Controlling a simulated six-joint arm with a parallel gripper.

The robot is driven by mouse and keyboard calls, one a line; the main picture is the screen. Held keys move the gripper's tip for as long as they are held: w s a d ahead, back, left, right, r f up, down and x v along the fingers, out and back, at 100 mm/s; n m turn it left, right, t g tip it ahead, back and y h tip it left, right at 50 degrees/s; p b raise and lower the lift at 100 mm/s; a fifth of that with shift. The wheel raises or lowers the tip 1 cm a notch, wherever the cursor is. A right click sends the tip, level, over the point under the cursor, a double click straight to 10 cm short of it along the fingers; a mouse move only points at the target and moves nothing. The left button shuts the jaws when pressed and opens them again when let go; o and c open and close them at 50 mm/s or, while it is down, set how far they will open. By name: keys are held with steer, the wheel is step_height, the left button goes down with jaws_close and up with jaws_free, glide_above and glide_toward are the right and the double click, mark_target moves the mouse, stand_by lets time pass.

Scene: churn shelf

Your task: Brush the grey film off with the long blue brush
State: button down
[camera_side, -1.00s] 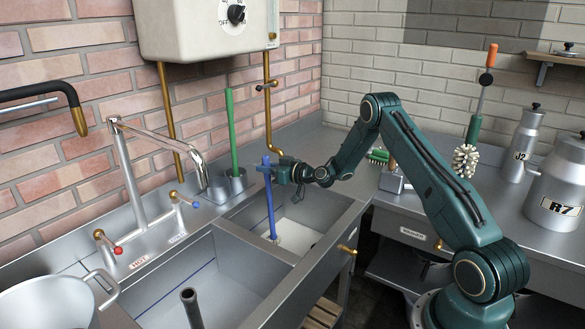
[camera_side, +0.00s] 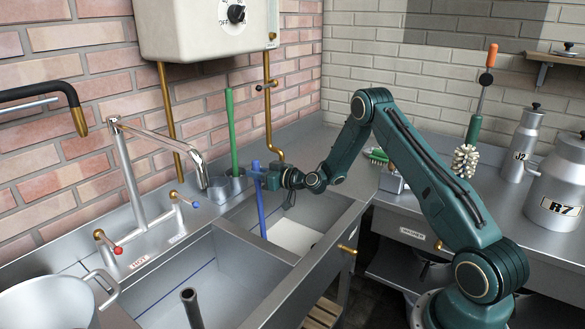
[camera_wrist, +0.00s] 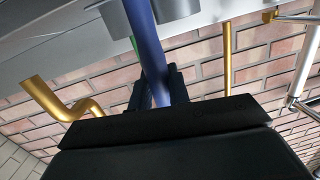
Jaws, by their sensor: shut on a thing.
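The long blue brush (camera_side: 260,205) is in my gripper (camera_side: 262,178), over the right-hand sink basin (camera_side: 325,225). My gripper is shut on the brush's handle. The handle leans slightly, its top to the left, and its lower end goes down behind the sink divider, so the brush head is hidden. In the wrist view the blue handle (camera_wrist: 148,45) runs down between the dark fingers (camera_wrist: 160,88). A pale flat patch (camera_side: 293,236) shows on the basin floor; I cannot make out the grey film.
A green-handled brush (camera_side: 230,125) stands in a metal holder (camera_side: 226,187) behind the basin. The tap (camera_side: 165,142) reaches over the counter at left. A pot (camera_side: 50,303) stands at front left.

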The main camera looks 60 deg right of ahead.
steer(key=a, duration=0.4)
steer(key=shift+a, duration=0.25)
stand_by(0.4)
steer(key=s+d, duration=0.4)
steer(key=shift+d+f, duration=0.25)
steer(key=shift+d, duration=0.05)
stand_by(0.5)
stand_by(0.3)
step_height(320, 180, up, 20)
stand_by(1.8)
steer(key=shift+r, duration=0.1)
